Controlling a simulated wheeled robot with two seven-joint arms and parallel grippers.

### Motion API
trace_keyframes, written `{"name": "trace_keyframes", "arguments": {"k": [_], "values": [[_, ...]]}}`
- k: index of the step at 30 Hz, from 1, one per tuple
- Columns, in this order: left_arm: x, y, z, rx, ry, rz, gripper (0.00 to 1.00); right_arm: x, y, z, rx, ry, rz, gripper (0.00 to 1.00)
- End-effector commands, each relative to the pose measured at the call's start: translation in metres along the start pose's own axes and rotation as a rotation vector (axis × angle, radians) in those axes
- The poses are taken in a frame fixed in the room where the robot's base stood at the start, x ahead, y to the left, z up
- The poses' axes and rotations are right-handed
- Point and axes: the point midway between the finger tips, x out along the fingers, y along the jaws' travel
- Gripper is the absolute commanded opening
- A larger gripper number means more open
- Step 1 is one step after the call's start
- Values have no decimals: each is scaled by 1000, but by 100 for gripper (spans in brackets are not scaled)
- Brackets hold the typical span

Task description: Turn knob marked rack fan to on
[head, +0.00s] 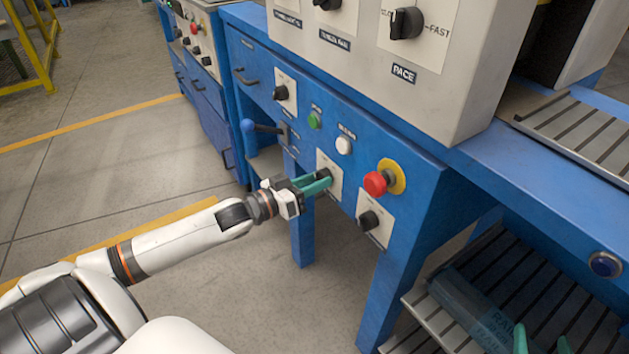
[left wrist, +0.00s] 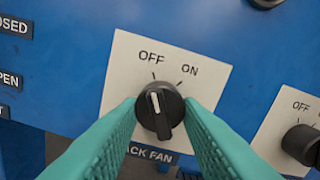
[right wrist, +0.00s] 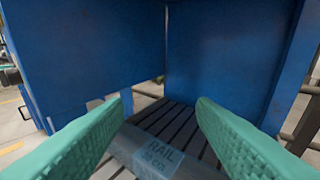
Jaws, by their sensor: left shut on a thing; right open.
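The rack fan knob (left wrist: 158,112) is black and round on a white plate (left wrist: 122,70) marked OFF and ON. Its white pointer line aims up, slightly left, at the OFF mark. A label below, partly covered, reads "ACK FAN" (left wrist: 152,154). My left gripper (head: 324,181) is shut on this knob, its green fingers on either side of it in the left wrist view. In the head view the fingers partly hide the knob and its plate (head: 334,190). My right gripper (right wrist: 160,116) is open and empty at the lower right, over a slatted shelf (right wrist: 190,128).
A red emergency button (head: 376,184) on a yellow disc and another black knob (head: 369,220) sit right of the rack fan plate. White (head: 344,145) and green (head: 314,120) buttons are above. A blue-tipped lever (head: 262,128) is at the left. A tube marked RAIL (right wrist: 160,158) lies on the shelf.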

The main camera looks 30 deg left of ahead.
Motion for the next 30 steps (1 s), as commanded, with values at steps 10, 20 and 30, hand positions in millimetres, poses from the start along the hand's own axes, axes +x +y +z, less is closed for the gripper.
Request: {"name": "trace_keyframes", "arguments": {"k": [10, 20, 30], "values": [[0, -1, 3, 120, 0, 1, 9, -22, -9, -51, -1, 356, -21, 52], [0, 0, 3, 344, 1, 1, 9, -102, -20, -116, 10, 928, -57, 52], [0, 0, 4, 624, 0, 0, 9, -141, -23, -113, 18, 1129, -68, 52]]}}
